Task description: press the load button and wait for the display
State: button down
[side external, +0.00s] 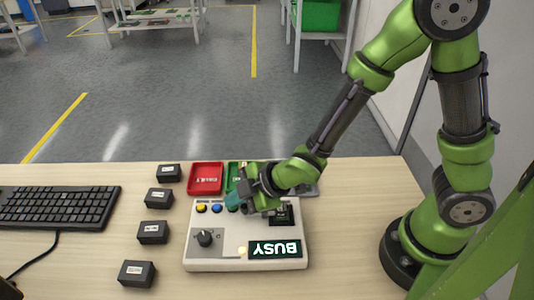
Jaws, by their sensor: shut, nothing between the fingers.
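A white control box (215,264) lies on the table. Its dark display (275,249) is lit and reads BUSY, upside down in this view. My gripper (236,201) is shut and empty, low over the far edge right of the blue button. It hides that part of the panel, and I cannot tell whether it touches a button. A small pale lamp (242,251) is beside the display.
A black knob (205,238) stands up on the box. Several small black boxes (153,232) line its left side, with a keyboard (58,207) farther left. A red tray (206,178) and a green tray (233,176) sit behind it.

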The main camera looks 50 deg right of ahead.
jog(key=shift+r, duration=0.8)
jog(key=shift+r, duration=2.55)
dwell(2.5)
jog(key=s+m, duration=0.1)
jog(key=s+d+f+m+g, duration=0.1)
jog(key=m, duration=0.1)
jog(key=shift+s+f+g+h, duration=0.2)
jog(key=shift+f+g+h, duration=0.1)
jog(key=shift+h, duration=0.1)
jog(key=s+d+r+m+h, duration=0.1)
jog(key=s+d+r+m, duration=0.9)
jog(key=d+r+m, duration=0.3)
jog(key=shift+s+d+r+m, duration=0.2)
jog(key=shift+d+r+m, duration=0.25)
jog(key=shift+m, duration=0.65)
